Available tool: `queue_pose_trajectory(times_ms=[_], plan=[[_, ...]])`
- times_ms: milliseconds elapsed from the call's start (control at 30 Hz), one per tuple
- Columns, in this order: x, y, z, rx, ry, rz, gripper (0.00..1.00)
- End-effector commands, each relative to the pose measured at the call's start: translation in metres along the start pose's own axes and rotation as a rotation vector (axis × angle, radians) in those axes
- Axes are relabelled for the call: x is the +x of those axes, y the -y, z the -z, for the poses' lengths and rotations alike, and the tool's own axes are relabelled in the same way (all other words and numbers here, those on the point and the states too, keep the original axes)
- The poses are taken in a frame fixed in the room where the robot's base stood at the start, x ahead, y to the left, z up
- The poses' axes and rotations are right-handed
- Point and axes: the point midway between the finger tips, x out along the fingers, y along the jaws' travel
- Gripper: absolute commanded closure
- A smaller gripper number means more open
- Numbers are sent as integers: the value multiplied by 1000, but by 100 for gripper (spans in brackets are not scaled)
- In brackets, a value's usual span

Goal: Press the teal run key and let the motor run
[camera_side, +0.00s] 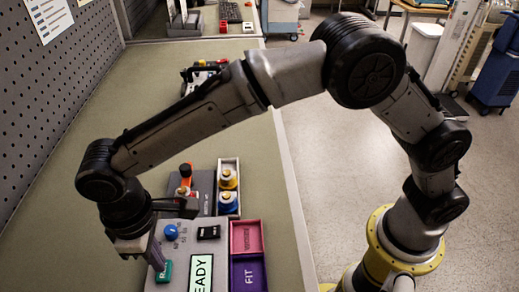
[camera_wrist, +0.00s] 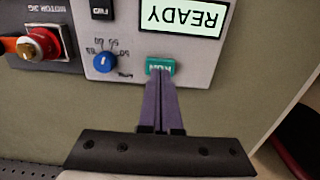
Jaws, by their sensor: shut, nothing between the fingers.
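The teal run key (camera_side: 164,271) is on the near left corner of the grey control panel (camera_side: 184,254). In the wrist view the key (camera_wrist: 160,63) shows just past my fingertips, its lower edge partly covered by them. My gripper (camera_side: 158,266) points down at the key with its purple-grey fingers shut together and empty; it also shows in the wrist view (camera_wrist: 161,80). I cannot tell whether the tips touch the key. The display (camera_wrist: 183,16) reads READY. The motor jig (camera_wrist: 42,45) beside the panel holds a part with a red and metal top; I cannot see whether it turns.
A blue knob (camera_side: 171,232) and black rocker switch (camera_side: 209,232) sit on the panel. A pink tray (camera_side: 247,237) and purple FIT tray (camera_side: 249,274) lie to its right. A pegboard wall (camera_side: 60,95) stands left.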

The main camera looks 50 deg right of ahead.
Motion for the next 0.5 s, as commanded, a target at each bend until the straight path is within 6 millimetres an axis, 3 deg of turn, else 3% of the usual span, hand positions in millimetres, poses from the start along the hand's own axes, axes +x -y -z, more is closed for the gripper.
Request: queue_pose_trajectory(times_ms=[500], plan=[[7, 0, 0, 0, 1, 0, 100]])
